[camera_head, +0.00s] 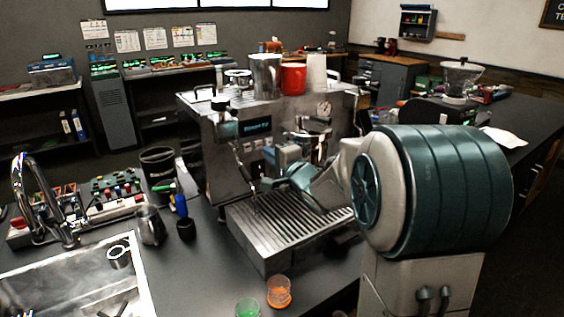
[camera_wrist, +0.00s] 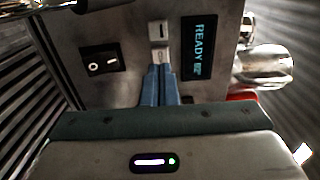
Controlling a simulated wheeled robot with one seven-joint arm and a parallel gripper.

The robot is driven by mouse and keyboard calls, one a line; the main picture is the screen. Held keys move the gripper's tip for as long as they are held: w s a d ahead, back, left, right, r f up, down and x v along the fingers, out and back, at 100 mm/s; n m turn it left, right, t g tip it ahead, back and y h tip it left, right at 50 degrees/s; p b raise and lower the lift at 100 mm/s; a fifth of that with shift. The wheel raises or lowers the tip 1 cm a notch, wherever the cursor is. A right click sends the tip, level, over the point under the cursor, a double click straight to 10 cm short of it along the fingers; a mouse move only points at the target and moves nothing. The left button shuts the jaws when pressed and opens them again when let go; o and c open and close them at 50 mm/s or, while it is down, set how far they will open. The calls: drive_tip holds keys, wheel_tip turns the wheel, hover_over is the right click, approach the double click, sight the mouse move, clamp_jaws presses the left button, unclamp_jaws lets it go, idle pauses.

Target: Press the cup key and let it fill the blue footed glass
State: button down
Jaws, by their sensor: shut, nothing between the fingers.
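The steel coffee machine (camera_head: 222,165) stands on the dark counter with its slotted drip tray (camera_head: 290,222) in front. Its front has a row of small keys (camera_head: 257,156) below a lit display (camera_head: 254,128). The wrist view shows the display (camera_wrist: 198,48) reading READY and a pale key (camera_wrist: 158,32). My gripper (camera_wrist: 160,68) is shut and empty, its blue fingertips at another key (camera_wrist: 160,55) and partly covering it. I cannot tell whether they touch it. I cannot make out a blue footed glass; my arm hides part of the tray.
An orange glass (camera_head: 279,292) and a green glass (camera_head: 247,308) stand before the tray. A steel pitcher (camera_head: 150,225) and a blue-handled tool (camera_head: 181,206) are at left. A black rocker switch (camera_wrist: 102,60) sits beside the keys. A red mug (camera_head: 293,79) is on top.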

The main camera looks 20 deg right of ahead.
drive_tip(key=shift+x, duration=1.65)
drive_tip(key=shift+w+a+r+p, duration=0.2)
drive_tip(key=shift+w+a+p, duration=0.05)
drive_tip(key=shift+w+p, duration=0.35)
drive_tip(key=shift+w, duration=0.1)
drive_tip(key=shift+r, duration=0.1)
drive_tip(key=shift+s+d, duration=0.1)
drive_tip(key=shift+s, duration=0.2)
approach(258, 144)
drive_tip(key=v, duration=0.5)
drive_tip(key=shift+s+d, duration=0.2)
drive_tip(key=shift+s, duration=0.15)
